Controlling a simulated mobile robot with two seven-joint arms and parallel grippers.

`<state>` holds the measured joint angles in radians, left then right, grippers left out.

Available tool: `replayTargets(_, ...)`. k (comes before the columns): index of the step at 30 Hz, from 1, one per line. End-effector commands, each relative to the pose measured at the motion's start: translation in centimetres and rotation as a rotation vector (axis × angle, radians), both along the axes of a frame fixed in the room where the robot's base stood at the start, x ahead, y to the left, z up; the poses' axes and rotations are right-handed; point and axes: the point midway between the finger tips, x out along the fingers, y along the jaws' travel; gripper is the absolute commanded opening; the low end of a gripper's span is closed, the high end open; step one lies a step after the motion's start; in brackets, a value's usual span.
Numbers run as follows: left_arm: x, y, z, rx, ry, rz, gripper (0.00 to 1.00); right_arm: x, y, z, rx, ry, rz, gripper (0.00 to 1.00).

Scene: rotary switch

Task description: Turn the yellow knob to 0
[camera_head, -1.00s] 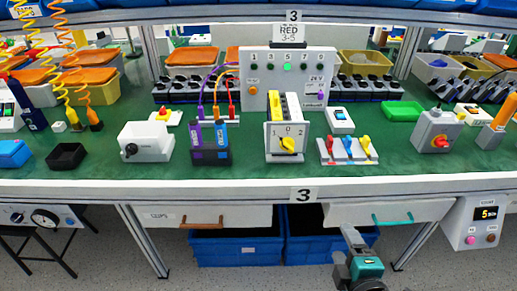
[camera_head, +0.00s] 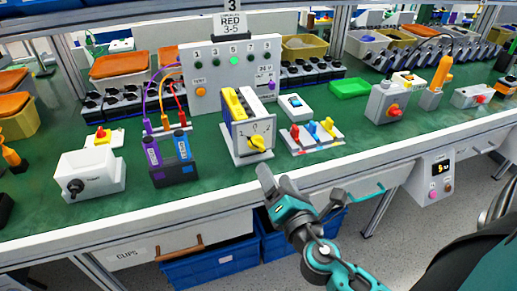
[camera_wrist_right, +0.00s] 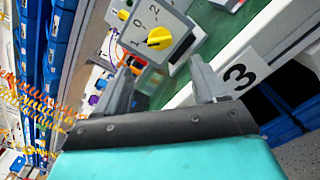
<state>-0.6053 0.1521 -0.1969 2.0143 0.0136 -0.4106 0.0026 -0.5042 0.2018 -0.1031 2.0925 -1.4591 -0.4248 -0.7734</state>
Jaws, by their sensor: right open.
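The yellow knob (camera_head: 257,143) is on the front face of a white switch box (camera_head: 239,138) standing near the table's front edge. The knob also shows in the right wrist view (camera_wrist_right: 160,39), with the marks 1, 0 and 2 on the plate beside it. My right gripper (camera_head: 275,181) is in front of and below the box, apart from the knob. In the wrist view its two fingers (camera_wrist_right: 165,84) are spread and empty, with the knob beyond them. My left gripper is not in view.
Behind is a white panel (camera_head: 205,78) with wires. The table's front edge (camera_head: 200,210) lies beside my right arm.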

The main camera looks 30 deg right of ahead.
Motion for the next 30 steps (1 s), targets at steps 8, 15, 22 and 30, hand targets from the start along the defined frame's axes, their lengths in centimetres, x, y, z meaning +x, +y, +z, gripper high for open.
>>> replayTargets(8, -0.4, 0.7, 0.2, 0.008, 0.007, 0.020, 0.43, 5.3, -1.3, 0.3, 0.000, -0.003, 0.000, 0.70)
replayTargets(15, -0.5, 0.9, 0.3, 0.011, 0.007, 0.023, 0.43, 8.4, -2.0, 0.1, 0.002, 0.000, 0.000, 0.70)
replayTargets(22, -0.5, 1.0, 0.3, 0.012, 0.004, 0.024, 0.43, 9.4, -2.2, 0.0, 0.001, 0.000, 0.001, 0.70)
replayTargets(30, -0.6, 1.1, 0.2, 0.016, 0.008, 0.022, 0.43, 9.4, -2.2, 0.0, 0.002, 0.000, 0.001, 0.65)
